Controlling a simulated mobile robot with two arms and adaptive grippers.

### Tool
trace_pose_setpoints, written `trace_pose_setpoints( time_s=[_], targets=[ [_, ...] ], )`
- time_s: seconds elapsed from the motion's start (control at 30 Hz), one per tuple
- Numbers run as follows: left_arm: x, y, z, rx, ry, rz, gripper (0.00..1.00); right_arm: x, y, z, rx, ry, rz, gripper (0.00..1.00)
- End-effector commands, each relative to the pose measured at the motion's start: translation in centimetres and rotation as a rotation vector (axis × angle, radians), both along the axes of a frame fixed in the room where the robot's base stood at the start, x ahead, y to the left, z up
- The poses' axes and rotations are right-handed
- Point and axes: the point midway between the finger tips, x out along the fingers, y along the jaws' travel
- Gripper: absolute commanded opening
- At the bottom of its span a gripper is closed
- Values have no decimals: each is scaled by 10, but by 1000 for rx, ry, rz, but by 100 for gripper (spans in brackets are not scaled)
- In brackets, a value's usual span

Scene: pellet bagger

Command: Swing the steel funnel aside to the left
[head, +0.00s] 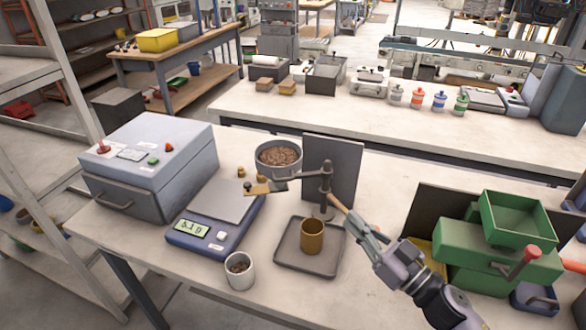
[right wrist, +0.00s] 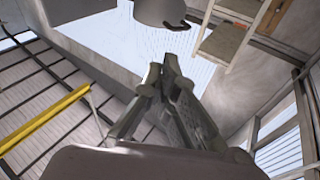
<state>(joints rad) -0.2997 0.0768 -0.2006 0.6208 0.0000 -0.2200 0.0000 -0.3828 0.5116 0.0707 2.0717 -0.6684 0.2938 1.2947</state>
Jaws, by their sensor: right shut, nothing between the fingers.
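The grey steel funnel (head: 279,172), a round vessel of brown pellets, shows left of a dark upright post (head: 325,188). A short arm runs from the post to its underside, where a brass-coloured plate (head: 258,188) sticks out to the left. My right gripper (head: 350,217) is shut and empty, to the right of the post. A tan rod (head: 338,203) lies between its tips and the post; I cannot tell whether they touch. In the right wrist view the shut fingers (right wrist: 160,72) point up the picture. My left gripper is not in view.
A brown cup (head: 312,237) stands on a grey tray (head: 290,262) before the post. A blue scale (head: 190,238), a pellet cup (head: 240,272) and a grey box machine (head: 150,175) stand to the left. Green bins (head: 490,240) stand to the right.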

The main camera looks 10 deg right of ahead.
Motion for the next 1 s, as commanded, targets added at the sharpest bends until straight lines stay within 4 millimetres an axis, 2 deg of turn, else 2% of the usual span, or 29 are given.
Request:
trace_pose_setpoints(
  time_s=[0.13,0.27,0.37,0.7,1.0],
  targets=[
    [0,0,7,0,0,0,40,-7,12,-6,-82,-6,32,0],
    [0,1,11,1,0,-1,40,0,17,-5,-91,-9,35,0],
    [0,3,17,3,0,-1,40,13,24,0,-90,-10,34,0],
    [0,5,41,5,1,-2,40,76,58,12,-88,-9,31,0],
    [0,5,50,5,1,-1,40,109,77,16,-89,-8,32,0]
  ],
)
